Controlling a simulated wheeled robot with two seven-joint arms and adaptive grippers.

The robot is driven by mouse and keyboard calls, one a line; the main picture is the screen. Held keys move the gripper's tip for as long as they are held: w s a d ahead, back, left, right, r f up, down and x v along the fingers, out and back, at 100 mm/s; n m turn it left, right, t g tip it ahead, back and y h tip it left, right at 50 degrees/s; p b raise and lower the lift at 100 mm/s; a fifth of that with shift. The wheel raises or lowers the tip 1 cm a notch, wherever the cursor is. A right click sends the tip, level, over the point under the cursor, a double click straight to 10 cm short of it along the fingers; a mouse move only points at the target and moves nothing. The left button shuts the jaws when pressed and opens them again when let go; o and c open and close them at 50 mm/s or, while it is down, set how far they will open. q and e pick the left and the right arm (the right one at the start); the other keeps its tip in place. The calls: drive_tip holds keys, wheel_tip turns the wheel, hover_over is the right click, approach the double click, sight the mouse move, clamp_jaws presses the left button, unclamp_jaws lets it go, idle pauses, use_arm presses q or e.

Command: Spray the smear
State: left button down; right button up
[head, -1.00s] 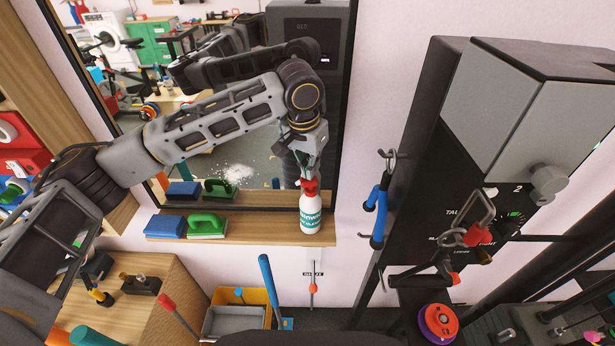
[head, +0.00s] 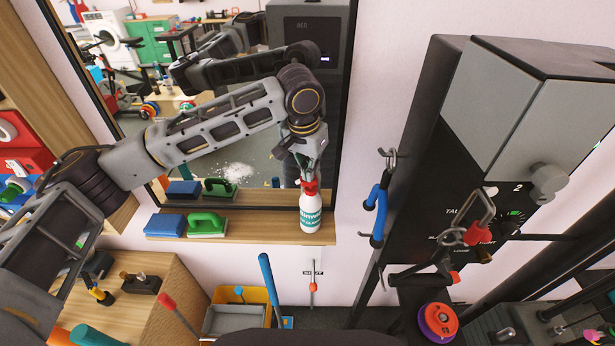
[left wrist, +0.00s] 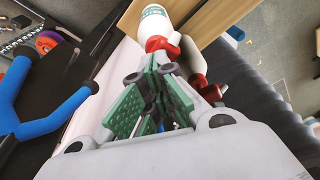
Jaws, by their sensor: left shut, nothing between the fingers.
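A white spray bottle (head: 311,212) with a teal label and a red spray head (head: 310,187) stands upright at the right end of the wooden shelf. A white smear (head: 237,172) is on the mirror (head: 258,188) behind the shelf. My left gripper (head: 307,166) points down just above the red head. Its green-padded fingers (left wrist: 157,75) are shut with nothing between them. In the left wrist view the bottle (left wrist: 155,22) is just beyond the fingertips; I cannot tell if they touch it. My right gripper is not in view.
A blue sponge (head: 165,224) and a green-handled scrubber (head: 207,224) lie on the shelf (head: 262,229) left of the bottle. A dark grey machine (head: 520,100) stands further right. The shelf between scrubber and bottle is clear.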

use_arm(q)
drive_tip(key=shift+f, duration=0.85)
drive_tip(key=shift+r+p, duration=1.45)
drive_tip(key=shift+p, duration=0.05)
drive_tip(key=shift+r, duration=2.95)
drive_tip(key=shift+s, duration=0.1)
